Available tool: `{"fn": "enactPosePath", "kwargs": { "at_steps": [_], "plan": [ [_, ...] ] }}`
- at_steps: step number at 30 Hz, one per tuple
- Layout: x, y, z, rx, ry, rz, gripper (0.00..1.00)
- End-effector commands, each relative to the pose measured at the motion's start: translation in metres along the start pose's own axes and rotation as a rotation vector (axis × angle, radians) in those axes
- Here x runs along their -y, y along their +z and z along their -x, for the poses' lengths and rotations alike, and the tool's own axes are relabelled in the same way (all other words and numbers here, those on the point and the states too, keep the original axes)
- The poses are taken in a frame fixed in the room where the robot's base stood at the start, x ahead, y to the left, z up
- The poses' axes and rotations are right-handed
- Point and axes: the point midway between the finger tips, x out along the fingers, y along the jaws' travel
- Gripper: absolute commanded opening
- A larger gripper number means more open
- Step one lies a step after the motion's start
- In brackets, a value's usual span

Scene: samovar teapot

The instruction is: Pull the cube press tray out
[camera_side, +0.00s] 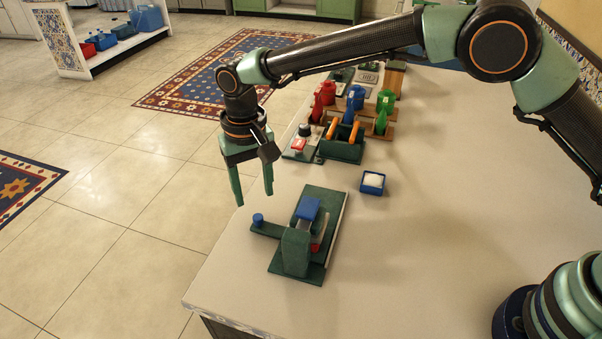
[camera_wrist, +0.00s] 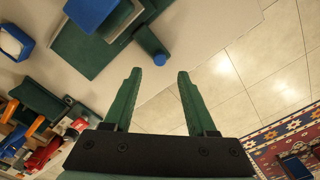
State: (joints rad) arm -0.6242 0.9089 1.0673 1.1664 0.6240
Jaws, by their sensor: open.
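The cube press (camera_side: 296,250) is a dark green block on a flat green base, with a blue block (camera_side: 308,208) on top. The cube press tray (camera_side: 268,231) shows as a green bar sticking out to the left, ending in an upright blue knob (camera_side: 258,218). The wrist view also shows the press base (camera_wrist: 85,50), the tray bar (camera_wrist: 148,40) and the knob (camera_wrist: 159,59). My gripper (camera_side: 254,198) is open and empty, pointing down above the knob. In the wrist view the knob lies just beyond the gap between my fingertips (camera_wrist: 160,74), apart from both.
A small blue box with white contents (camera_side: 373,182) stands right of the press. Behind are a green holder with orange handles (camera_side: 342,145), a panel with a red button (camera_side: 299,146), and red, blue and green vessels. The table's left edge is close to the knob.

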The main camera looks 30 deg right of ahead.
Motion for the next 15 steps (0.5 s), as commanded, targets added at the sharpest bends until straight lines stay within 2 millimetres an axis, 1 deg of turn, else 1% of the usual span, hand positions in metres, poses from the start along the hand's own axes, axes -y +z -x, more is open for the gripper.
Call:
{"fn": "enactPosePath", "kwargs": {
  "at_steps": [1,6,10,15],
  "plan": [
    [-0.001,0.0,-0.012,0.003,0.002,0.0,0.57],
    [-0.001,0.0,-0.042,0.003,0.002,0.0,0.57],
    [0.0,0.0,-0.057,0.001,0.001,0.0,0.57],
    [0.0,0.0,-0.066,-0.001,-0.001,0.0,0.57]
  ]
}}
